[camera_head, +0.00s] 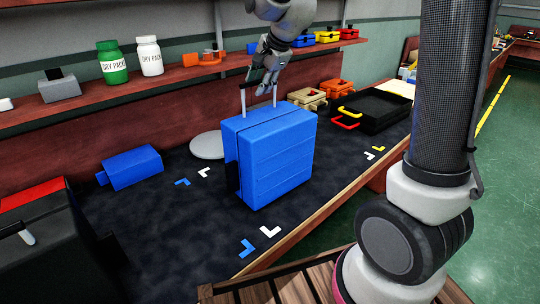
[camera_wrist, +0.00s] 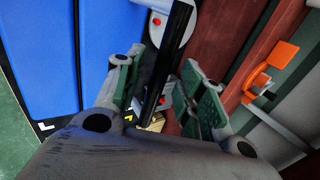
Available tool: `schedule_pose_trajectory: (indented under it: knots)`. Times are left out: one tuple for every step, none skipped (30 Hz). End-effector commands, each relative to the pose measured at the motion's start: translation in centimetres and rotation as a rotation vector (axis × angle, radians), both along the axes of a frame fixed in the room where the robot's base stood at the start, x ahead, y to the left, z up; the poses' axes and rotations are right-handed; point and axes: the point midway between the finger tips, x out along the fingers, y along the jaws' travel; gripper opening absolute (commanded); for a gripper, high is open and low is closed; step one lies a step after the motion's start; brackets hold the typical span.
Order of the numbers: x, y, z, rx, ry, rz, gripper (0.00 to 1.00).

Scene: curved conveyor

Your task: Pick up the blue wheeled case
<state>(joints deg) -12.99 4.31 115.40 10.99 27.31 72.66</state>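The large blue case (camera_head: 270,155) stands upright on the dark belt in the head view, with two silver rods rising from its top to a dark handle bar. Its wheels are not visible. In the wrist view the blue case (camera_wrist: 55,60) fills the left side, and the black handle bar (camera_wrist: 176,48) runs between my fingers as seen from there. My gripper (camera_head: 262,82) is at the top of the handle, above the case. In the wrist view my gripper (camera_wrist: 160,65) is open, with a green-padded finger on either side of the bar. I cannot tell whether either finger touches it.
A smaller blue case (camera_head: 131,167) lies to the left, near a grey disc (camera_head: 207,146). A black case (camera_head: 372,110) and tan and orange cases (camera_head: 335,89) are behind right. A shelf (camera_head: 120,82) with bottles runs along the wall. Belt in front of the case is clear.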

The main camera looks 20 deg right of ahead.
Motion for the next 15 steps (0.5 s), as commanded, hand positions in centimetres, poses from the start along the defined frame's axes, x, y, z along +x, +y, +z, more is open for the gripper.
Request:
schedule_pose_trajectory:
  knots:
    - [0.06, 0.02, -0.04, 0.0, -0.001, 0.0, 0.39]
    - [0.06, 0.02, -0.04, 0.0, -0.001, 0.0, 0.39]
    - [0.05, 0.02, -0.02, 0.0, -0.001, 0.0, 0.39]
    - [0.05, 0.02, -0.02, 0.0, -0.001, 0.0, 0.39]
    - [0.05, 0.02, -0.02, 0.0, -0.001, 0.0, 0.39]
    - [0.04, 0.01, -0.02, 0.0, -0.001, 0.0, 0.37]
    - [0.04, 0.01, -0.02, 0.0, -0.001, 0.0, 0.31]
    - [0.04, 0.01, -0.02, 0.0, -0.001, 0.0, 0.26]
    - [0.04, 0.01, -0.02, 0.0, -0.001, 0.0, 0.19]
    - [0.03, 0.0, -0.01, 0.0, -0.001, 0.001, 0.13]
    - [0.03, 0.0, -0.02, 0.0, -0.001, 0.001, 0.08]
    - [0.03, 0.0, -0.02, 0.0, -0.001, 0.001, 0.01]
    - [0.03, 0.0, -0.01, 0.0, -0.001, 0.001, 0.0]
    - [0.04, 0.0, 0.0, 0.0, -0.001, 0.001, 0.0]
    - [0.04, 0.0, 0.0, 0.0, -0.001, 0.001, 0.0]
